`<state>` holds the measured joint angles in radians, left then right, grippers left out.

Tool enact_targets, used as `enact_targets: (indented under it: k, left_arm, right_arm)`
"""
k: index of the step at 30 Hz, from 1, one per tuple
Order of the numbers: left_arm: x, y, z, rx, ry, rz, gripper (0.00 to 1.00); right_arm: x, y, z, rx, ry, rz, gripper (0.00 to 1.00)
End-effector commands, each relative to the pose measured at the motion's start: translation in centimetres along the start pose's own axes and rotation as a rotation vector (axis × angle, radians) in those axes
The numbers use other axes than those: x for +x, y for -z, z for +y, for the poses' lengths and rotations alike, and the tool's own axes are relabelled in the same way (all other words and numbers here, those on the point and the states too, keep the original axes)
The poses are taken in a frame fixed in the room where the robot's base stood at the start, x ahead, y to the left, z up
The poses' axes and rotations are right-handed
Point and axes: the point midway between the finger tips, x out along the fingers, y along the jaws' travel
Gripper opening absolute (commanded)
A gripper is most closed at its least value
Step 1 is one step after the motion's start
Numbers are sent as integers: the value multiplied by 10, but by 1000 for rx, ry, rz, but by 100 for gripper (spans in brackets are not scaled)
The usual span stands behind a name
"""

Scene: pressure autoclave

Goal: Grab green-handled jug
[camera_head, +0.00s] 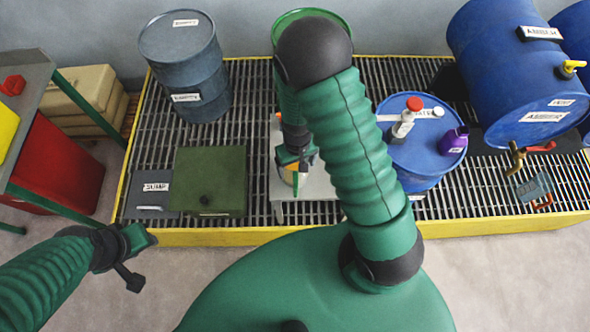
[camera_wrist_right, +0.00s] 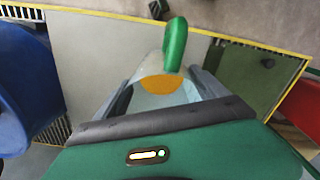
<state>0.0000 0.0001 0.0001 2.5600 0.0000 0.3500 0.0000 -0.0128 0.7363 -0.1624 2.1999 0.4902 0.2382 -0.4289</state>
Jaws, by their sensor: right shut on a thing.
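The green-handled jug (camera_wrist_right: 160,87) is in the right wrist view, with a pale clear body, amber contents and a green handle (camera_wrist_right: 175,42) pointing away from my palm. My right gripper (camera_wrist_right: 160,95) is shut on the jug's body, one finger on each side. In the head view the right gripper (camera_head: 296,163) reaches down at the small grey table, and my arm hides most of the jug; a bit of its green handle (camera_head: 295,184) shows. My left gripper (camera_head: 139,258) is at the lower left, over the floor and away from the jug; its jaws are unclear.
A blue drum (camera_head: 410,165) with a red-capped bottle (camera_head: 404,122) and a purple container (camera_head: 453,140) stands right of the grey table (camera_head: 318,183). A green box (camera_head: 210,182) lies left. A yellow-edged grating (camera_head: 190,238) lies beneath. Large blue drums (camera_head: 505,65) lie at right.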

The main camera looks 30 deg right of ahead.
Motion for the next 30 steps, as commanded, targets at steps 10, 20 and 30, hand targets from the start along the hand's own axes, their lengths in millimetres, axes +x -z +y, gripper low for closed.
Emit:
enact_targets:
  k: [10,20,30]
  left_arm:
    - [0,0,0,0,0,0,36]
    - [-2,0,0,0,0,0,36]
    - [12,-3,0,0,0,0,36]
  right_arm:
    - [1,0,0,0,-3,-1,26]
    - [-27,0,0,-2,-2,4,26]
    - [-39,-59,23,5,-1,0,26]
